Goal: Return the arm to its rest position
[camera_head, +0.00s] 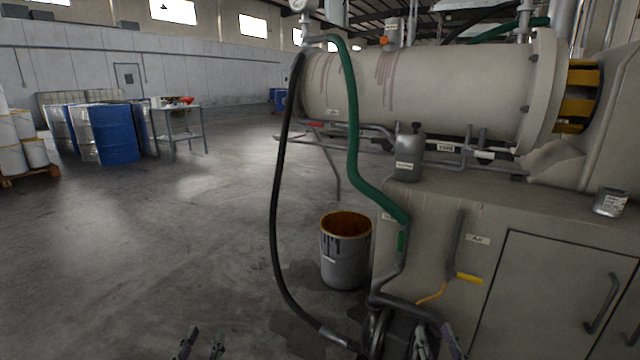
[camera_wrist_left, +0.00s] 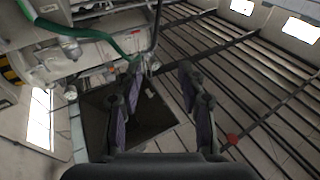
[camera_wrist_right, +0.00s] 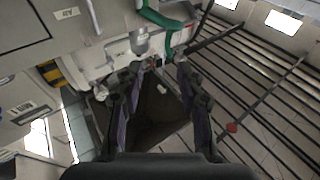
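My left gripper (camera_head: 202,346) shows at the bottom edge of the head view, left of centre. Its two fingers are apart with nothing between them, and they also show apart in the left wrist view (camera_wrist_left: 158,85). My right gripper (camera_head: 436,342) is at the bottom edge of the head view, in front of the machine's base. Its fingers are apart and empty in the right wrist view (camera_wrist_right: 158,82). Both wrist cameras look up past the fingers toward the machine and the roof. Most of both arms is out of the head view.
A large mill (camera_head: 430,90) with a cabinet base (camera_head: 560,290) fills the right. A black hose (camera_head: 274,200) and a green hose (camera_head: 352,120) hang at its front. An open bucket (camera_head: 345,268) stands on the floor beside it. Blue drums (camera_head: 115,135) and a side table (camera_head: 180,138) are far left.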

